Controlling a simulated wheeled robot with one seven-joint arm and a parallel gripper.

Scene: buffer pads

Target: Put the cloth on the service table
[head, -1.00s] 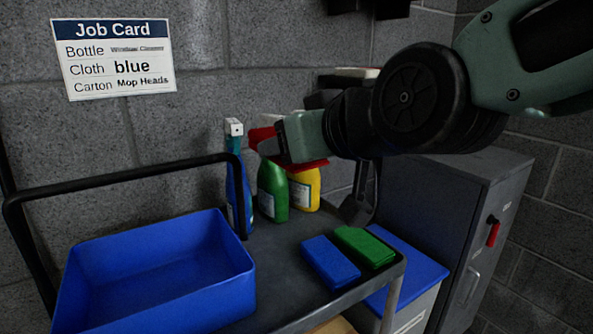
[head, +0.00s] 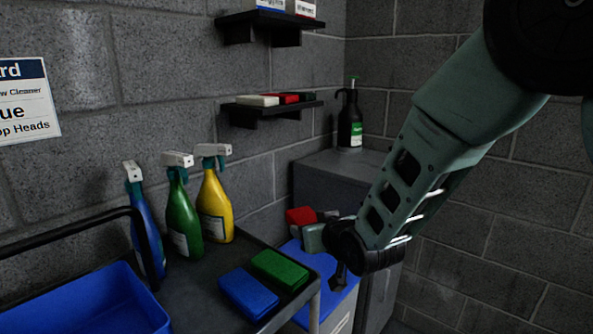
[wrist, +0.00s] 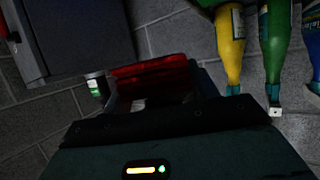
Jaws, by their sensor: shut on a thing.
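My gripper (head: 312,238) is shut on a red cloth-like pad (head: 300,216) and holds it above or beside the blue-topped white box, right of the trolley. In the wrist view the red pad (wrist: 155,72) spans the space between the fingers. A blue cloth (head: 248,294) and a green cloth (head: 280,269) lie side by side, flat, on the right end of the dark trolley top (head: 195,285). The job card (head: 25,100), partly cut off, showed "Cloth blue" in the earlier head view. I cannot tell whether the red pad touches the box.
Blue, green and yellow (head: 215,210) spray bottles stand at the trolley's back. A blue tray (head: 90,305) is at left. The blue-topped box (head: 340,300) stands beside a grey cabinet (head: 325,180) bearing a dark bottle (head: 350,120). A wall shelf (head: 270,110) holds more pads.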

